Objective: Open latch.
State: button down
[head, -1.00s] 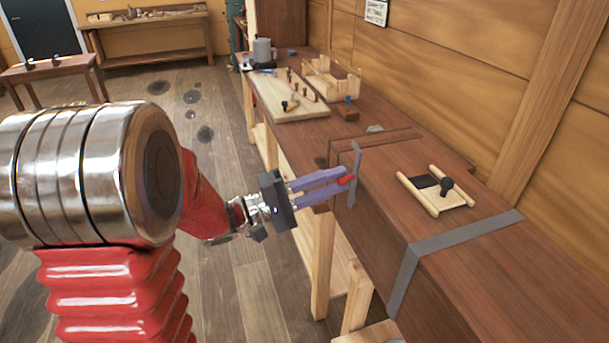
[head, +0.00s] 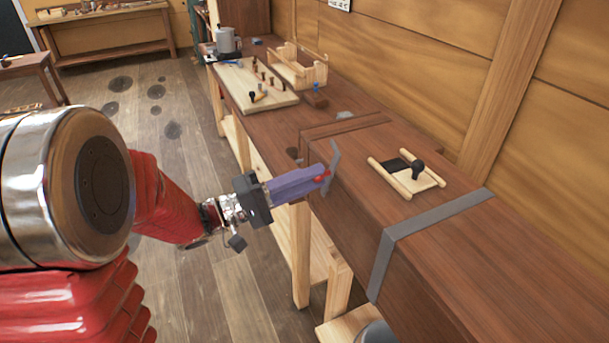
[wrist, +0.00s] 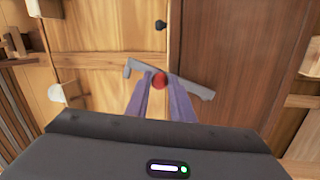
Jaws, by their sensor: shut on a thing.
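A grey metal strap (head: 440,217) wraps the dark wooden chest (head: 480,255). A small wooden frame with a black knob (head: 418,167) lies on top. Farther back are a pegged board (head: 240,80), a wooden rack (head: 297,68) and a grey pot (head: 228,41). Floor at left is open.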

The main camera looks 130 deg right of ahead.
jog(key=c, duration=1.5)
grip_release()
jog(key=shift+s, duration=0.1)
jog(key=shift+c, duration=0.2)
jog(key=shift+f, duration=0.1)
jog(key=v, duration=1.4)
